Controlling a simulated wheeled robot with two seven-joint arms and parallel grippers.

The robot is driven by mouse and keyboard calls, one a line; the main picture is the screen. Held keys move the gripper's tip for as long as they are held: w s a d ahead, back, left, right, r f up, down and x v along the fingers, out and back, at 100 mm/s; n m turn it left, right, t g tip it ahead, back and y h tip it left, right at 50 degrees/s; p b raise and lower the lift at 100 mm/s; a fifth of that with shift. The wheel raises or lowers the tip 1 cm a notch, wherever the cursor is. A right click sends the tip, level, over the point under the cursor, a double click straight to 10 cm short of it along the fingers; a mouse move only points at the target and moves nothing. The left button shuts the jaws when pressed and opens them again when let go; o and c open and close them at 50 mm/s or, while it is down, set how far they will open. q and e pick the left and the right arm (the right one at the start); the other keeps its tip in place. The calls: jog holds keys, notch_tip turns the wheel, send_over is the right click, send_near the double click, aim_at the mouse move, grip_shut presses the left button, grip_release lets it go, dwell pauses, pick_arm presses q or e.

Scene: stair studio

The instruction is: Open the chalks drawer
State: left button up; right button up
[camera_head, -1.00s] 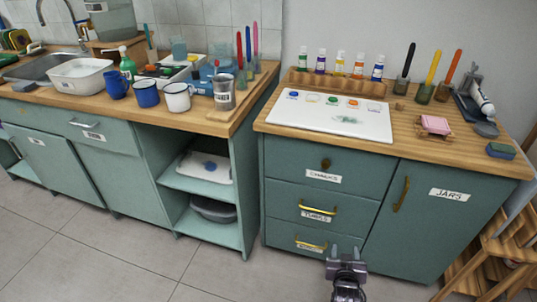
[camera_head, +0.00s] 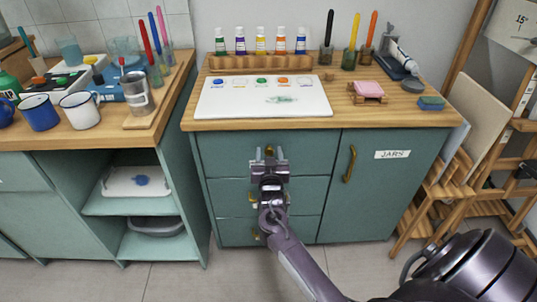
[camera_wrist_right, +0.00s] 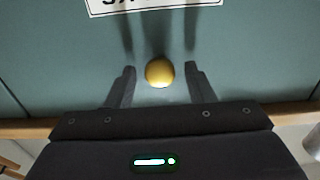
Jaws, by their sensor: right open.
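The top drawer (camera_head: 225,153) of the teal cabinet is shut. In the earlier head view it carries the chalks label under a round knob. My right gripper (camera_head: 269,153) is in front of this drawer, open, and hides its label in the head view now. In the right wrist view the brass-coloured knob (camera_wrist_right: 160,72) sits between the two open fingers, with a gap on each side. Part of a white label (camera_wrist_right: 150,5) shows at the top edge of that view. My left gripper is not in view.
Two lower drawers are partly hidden behind my right arm. A door labelled JARS (camera_head: 392,154) is on the right. The wooden countertop (camera_head: 350,115) overhangs the drawer and holds a white palette tray (camera_head: 215,108). A wooden easel (camera_head: 475,170) stands at the right.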

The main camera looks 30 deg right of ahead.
jog(key=shift+w, duration=0.1)
grip_shut()
dwell(0.3)
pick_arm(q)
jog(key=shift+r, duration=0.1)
